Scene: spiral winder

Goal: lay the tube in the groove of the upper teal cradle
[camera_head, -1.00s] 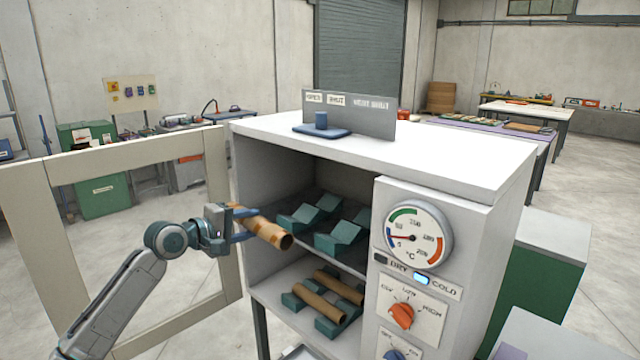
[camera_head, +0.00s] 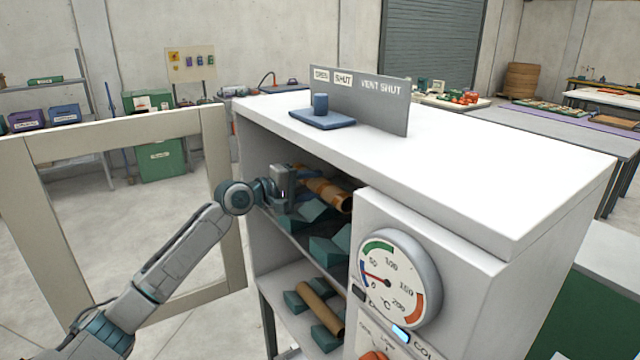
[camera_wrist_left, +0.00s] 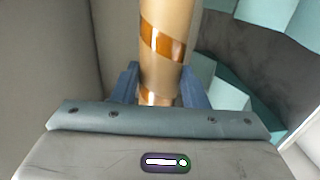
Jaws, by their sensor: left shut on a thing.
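The cardboard tube (camera_head: 327,191) has an orange-brown spiral band. My left gripper (camera_head: 298,180) is shut on it and holds it inside the upper compartment of the cabinet, above the upper teal cradle (camera_head: 317,209). The tube appears apart from the cradle's groove. In the left wrist view the tube (camera_wrist_left: 163,45) stands between the two blue fingers (camera_wrist_left: 160,88), with teal cradle blocks (camera_wrist_left: 268,12) to its right. The tube's far end is partly hidden in the cabinet. My right gripper is not in view.
A lower shelf holds a brown tube (camera_head: 320,305) on teal cradles (camera_head: 325,338). The open door frame (camera_head: 225,200) stands left of the cabinet. The cabinet's white top (camera_head: 480,150) is overhead, and the gauge panel (camera_head: 395,275) bounds the opening on the right.

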